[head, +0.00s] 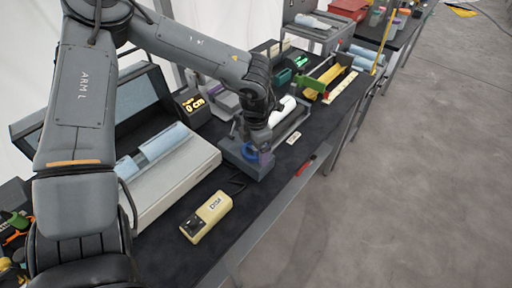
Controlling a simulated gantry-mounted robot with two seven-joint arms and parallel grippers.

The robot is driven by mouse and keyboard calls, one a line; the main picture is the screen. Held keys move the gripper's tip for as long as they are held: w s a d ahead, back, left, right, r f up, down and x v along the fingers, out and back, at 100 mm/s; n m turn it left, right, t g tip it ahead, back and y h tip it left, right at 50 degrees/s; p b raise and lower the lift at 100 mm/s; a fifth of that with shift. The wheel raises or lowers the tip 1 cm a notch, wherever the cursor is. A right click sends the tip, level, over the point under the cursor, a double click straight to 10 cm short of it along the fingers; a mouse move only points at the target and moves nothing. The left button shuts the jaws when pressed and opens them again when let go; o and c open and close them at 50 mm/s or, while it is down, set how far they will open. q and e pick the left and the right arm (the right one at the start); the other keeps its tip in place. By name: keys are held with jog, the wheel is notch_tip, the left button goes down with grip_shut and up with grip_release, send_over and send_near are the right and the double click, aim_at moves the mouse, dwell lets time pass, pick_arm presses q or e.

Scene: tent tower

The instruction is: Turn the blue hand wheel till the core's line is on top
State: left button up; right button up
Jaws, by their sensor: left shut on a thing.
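The blue hand wheel (249,152) is at the near end of a grey cradle (236,158) on the dark bench. My left gripper (256,148) is down at the wheel, shut on it, and its wrist hides much of the wheel. A small purple part shows beside the fingers. A white cylinder, likely the core (283,106), lies in the cradle behind my wrist. It is partly hidden, and I cannot make out its line. My right gripper is not in view.
A cream box (206,217) with a dark panel stands on the near bench. A red-handled tool (305,166) lies by the front edge. A small display (191,105) stands behind.

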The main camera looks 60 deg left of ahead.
pick_arm(q)
jog(key=o, duration=0.7)
jog(key=shift+r, duration=0.15)
notch_tip(320, 180, up, 11)
jog(key=shift+f+p, duration=0.2)
jog(key=shift+p, duration=0.9)
jog(key=shift+s, duration=0.1)
